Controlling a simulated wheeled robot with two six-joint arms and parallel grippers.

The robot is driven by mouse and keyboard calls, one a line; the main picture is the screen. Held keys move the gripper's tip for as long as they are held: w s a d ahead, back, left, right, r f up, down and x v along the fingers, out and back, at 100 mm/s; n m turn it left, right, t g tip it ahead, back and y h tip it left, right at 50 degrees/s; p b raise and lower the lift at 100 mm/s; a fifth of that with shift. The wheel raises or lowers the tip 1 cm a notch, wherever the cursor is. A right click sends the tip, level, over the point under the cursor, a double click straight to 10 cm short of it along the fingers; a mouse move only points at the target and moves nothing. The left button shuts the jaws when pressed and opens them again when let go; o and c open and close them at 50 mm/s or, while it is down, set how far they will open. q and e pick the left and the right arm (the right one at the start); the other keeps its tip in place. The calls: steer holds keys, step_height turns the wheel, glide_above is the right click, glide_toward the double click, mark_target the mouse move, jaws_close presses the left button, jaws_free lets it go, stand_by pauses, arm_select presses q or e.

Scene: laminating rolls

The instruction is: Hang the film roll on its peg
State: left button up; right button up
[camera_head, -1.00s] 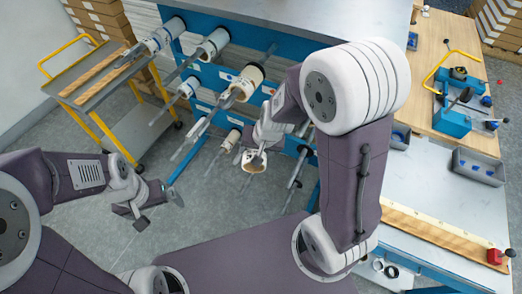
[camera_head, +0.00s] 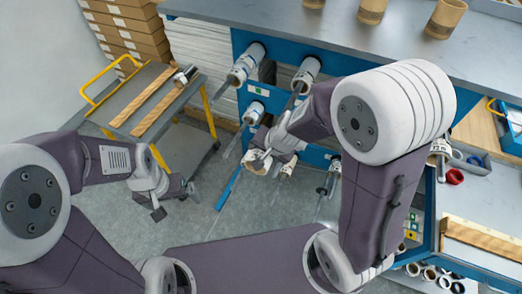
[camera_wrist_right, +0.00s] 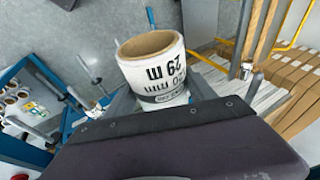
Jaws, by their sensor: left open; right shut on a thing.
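A white film roll with a brown core and black print (camera_wrist_right: 155,68) fills the middle of the right wrist view. In the head view the same roll (camera_head: 257,161) is at the end of my right arm. My right gripper (camera_head: 268,150) is shut on it, in front of the blue peg rack (camera_head: 236,45). The rack's pegs carry several white rolls, including one at upper left (camera_head: 245,65) and one to its right (camera_head: 304,74). My arm hides part of the rack, so I cannot tell which peg is free. My left gripper (camera_head: 175,202) is open and empty over the floor.
A grey cart with a yellow handle (camera_head: 112,112) stands left of the rack, a roll on its far end (camera_head: 185,75). Brown cores (camera_head: 445,18) stand on the grey bench top. A workbench with a wooden strip (camera_head: 480,239) is at right. Floor near my left gripper is clear.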

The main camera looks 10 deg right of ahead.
mark_target(289, 110)
steer(key=shift+w+d, duration=0.15)
steer(key=shift+d, duration=0.35)
steer(key=shift+w+d, duration=0.15)
steer(key=shift+d, duration=0.35)
steer(key=w, duration=0.2)
steer(key=w+d, duration=0.1)
steer(key=w, duration=0.1)
steer(key=shift+w+d, duration=0.2)
steer(key=w+d+p, duration=0.1)
steer(key=w+d, duration=0.1)
steer(key=w, duration=0.1)
steer(key=w+d+p, duration=0.1)
steer(key=w+d, duration=0.1)
steer(key=w, duration=0.1)
steer(key=w+d+p, duration=0.1)
steer(key=w+d, duration=0.2)
steer(key=shift+w+p, duration=0.3)
arm_select(q)
steer(key=shift+d+r, duration=0.15)
steer(key=shift+r, duration=0.85)
steer(key=shift+d+r, duration=0.1)
steer(key=shift+r, duration=0.85)
arm_select(e)
steer(key=shift+w+d, duration=0.35)
steer(key=shift+w, duration=0.2)
arm_select(q)
steer(key=shift+s, duration=0.1)
arm_select(e)
steer(key=o, duration=1.6)
